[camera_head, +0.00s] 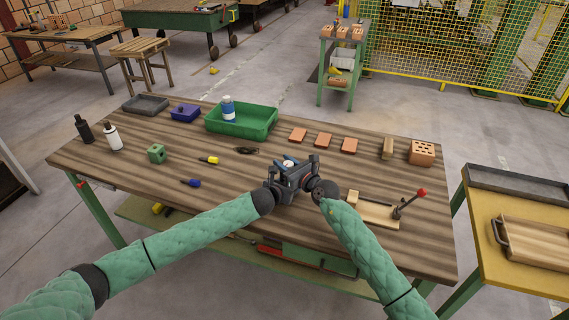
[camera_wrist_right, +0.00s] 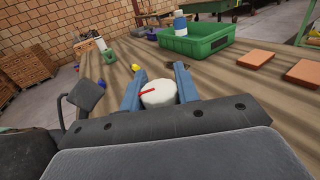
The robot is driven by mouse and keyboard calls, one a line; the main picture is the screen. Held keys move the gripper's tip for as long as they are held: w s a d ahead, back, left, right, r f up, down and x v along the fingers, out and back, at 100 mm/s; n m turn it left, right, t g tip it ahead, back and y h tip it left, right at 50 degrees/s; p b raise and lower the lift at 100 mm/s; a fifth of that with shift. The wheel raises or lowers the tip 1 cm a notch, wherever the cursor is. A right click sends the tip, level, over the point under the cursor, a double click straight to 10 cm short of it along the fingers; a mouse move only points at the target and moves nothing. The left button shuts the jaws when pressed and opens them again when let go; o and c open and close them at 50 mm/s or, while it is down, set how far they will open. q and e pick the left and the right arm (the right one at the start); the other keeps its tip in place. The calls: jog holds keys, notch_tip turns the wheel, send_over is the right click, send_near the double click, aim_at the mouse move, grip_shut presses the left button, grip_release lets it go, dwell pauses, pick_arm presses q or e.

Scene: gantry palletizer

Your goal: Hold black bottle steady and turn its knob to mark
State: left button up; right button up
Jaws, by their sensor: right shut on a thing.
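My right gripper (camera_head: 291,165) is above the near middle of the table, its blue fingers on either side of a round white knob (camera_wrist_right: 157,94) with a red line. The red line points to the left in the right wrist view. The body under the knob is hidden. My left gripper (camera_head: 276,184) is close against the right one; its fingers are hidden, so I cannot tell what it holds. A black bottle (camera_head: 83,129) stands upright at the table's left end, apart from both grippers, beside a white bottle (camera_head: 112,137).
A green bin (camera_head: 262,124) with a blue-and-white bottle (camera_head: 228,108) stands at the back. Several flat red tiles (camera_head: 323,140) lie to its right. A toggle clamp (camera_head: 405,203) is near the right front. A green block (camera_head: 156,153) and screwdrivers lie to the left.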

jog(key=shift+a+r+m+t+h, duration=0.2)
jog(key=shift+r+m+t+h, duration=0.05)
jog(key=shift+m+t+h, duration=0.3)
jog(key=shift+w+d+f+m+h, duration=0.15)
jog(key=shift+d+m+h, duration=0.1)
jog(key=shift+d+h, duration=0.15)
jog(key=o, duration=1)
jog(key=shift+c, duration=0.2)
jog(key=shift+f, duration=0.1)
jog(key=v, duration=1.2)
jog(key=shift+a, duration=0.15)
jog(key=shift+f, duration=0.1)
